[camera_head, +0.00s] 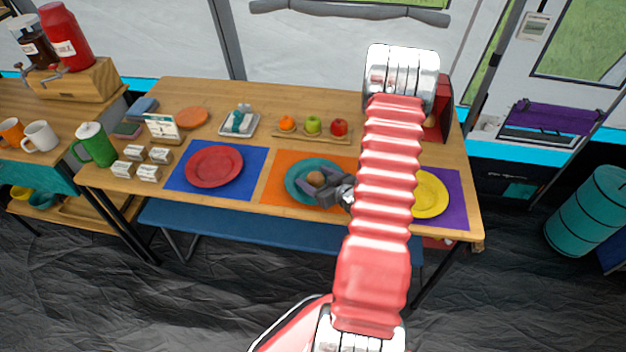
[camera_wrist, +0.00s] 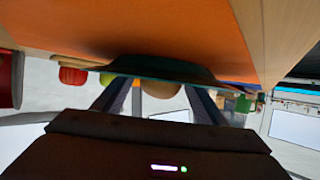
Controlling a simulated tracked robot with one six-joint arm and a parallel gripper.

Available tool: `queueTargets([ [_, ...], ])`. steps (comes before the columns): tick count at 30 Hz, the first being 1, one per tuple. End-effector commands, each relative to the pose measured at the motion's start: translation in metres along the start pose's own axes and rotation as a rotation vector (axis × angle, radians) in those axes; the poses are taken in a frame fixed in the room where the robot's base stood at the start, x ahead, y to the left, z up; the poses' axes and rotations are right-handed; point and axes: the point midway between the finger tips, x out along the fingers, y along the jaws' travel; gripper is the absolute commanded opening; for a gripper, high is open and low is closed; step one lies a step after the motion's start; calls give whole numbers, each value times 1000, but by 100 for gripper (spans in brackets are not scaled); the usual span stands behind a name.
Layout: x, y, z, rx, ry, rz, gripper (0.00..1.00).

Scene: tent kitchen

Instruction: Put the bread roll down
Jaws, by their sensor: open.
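The brown bread roll (camera_head: 316,179) rests on the teal plate (camera_head: 296,190), on the orange mat (camera_head: 272,187) in the middle of the table. My gripper (camera_head: 322,185) is open at the right side of the roll, low over the plate. In the wrist view, which is upside down, the roll (camera_wrist: 160,90) shows between the two spread fingers, against the plate (camera_wrist: 190,72). A gap shows on either side of the roll there. My arm hides part of the table to the right of the plate.
A red plate (camera_head: 214,166) on a blue mat lies left, a yellow plate (camera_head: 431,195) on a purple mat right. Behind are an orange (camera_head: 287,123), a green apple (camera_head: 313,124) and a red apple (camera_head: 339,127). A blue bench (camera_head: 255,223) runs along the table's front.

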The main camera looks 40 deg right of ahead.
Motion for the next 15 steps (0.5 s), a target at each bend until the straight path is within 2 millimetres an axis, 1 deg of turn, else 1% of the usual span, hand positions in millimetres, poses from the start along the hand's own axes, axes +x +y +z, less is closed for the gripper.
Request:
queueTargets([
  [4,-6,0,0,1,-1,0,66],
  [7,-15,1,0,1,0,2,66],
  [15,-57,1,-1,1,0,3,66],
])
